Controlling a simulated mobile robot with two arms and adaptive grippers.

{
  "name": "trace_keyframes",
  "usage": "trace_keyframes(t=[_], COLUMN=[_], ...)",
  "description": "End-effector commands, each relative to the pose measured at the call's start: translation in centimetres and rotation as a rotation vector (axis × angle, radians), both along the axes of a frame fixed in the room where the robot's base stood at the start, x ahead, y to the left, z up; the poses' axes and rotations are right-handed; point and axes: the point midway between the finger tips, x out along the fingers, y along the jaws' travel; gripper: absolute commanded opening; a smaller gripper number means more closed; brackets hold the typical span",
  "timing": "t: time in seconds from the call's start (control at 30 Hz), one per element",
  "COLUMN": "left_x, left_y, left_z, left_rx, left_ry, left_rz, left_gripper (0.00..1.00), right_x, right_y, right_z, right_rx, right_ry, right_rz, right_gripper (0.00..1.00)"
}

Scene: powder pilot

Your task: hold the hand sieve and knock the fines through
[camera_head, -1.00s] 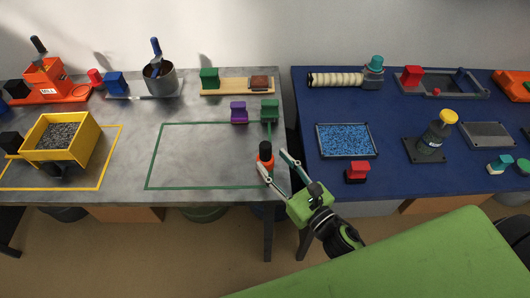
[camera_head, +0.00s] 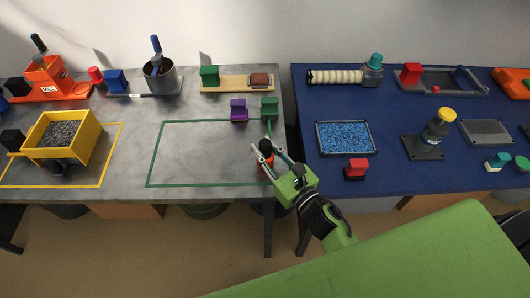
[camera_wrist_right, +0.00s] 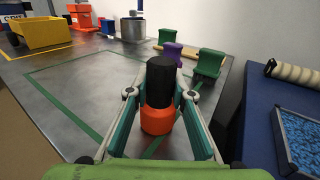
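A yellow open box (camera_head: 92,136) full of grey granules stands at the left of the grey table, with black blocks beside and below it; it seems to be the hand sieve. It also shows in the right wrist view (camera_wrist_right: 45,33). An upright orange and black cylinder (camera_head: 266,147) stands at the grey table's right front; its orange base shows near the right wrist view's middle (camera_wrist_right: 157,122). My right gripper (camera_head: 263,145) is open, with one finger on each side of this cylinder and narrow gaps visible. My left gripper is not in view.
A green outline (camera_head: 150,155) marks mostly clear tabletop. Purple (camera_head: 238,112) and green (camera_head: 269,106) blocks stand behind the cylinder. A metal pot (camera_head: 160,82) stands farther back. The blue table (camera_head: 390,180), at right, holds a tray of blue granules (camera_head: 344,153).

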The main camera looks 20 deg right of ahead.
Motion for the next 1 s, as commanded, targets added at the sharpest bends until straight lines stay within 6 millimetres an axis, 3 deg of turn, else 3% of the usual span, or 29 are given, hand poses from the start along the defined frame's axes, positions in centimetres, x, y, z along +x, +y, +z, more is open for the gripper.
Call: trace_keyframes(t=[0.07,0.13,0.37,1.0], left_x=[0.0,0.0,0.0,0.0], left_y=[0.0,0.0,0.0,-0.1], left_z=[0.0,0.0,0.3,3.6], left_rx=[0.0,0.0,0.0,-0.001], left_ry=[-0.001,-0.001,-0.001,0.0], left_rz=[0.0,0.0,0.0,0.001], left_gripper=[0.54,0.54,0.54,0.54], right_x=[0.0,0.0,0.0,0.0], right_y=[0.0,0.0,0.0,0.0], right_z=[0.0,0.0,0.4,4.3], right_rx=[0.0,0.0,-0.001,-0.001], right_ry=[0.0,0.0,-0.001,-0.001], right_rz=[0.0,0.0,0.0,0.001], right_gripper=[0.16,0.0,0.0,0.0])
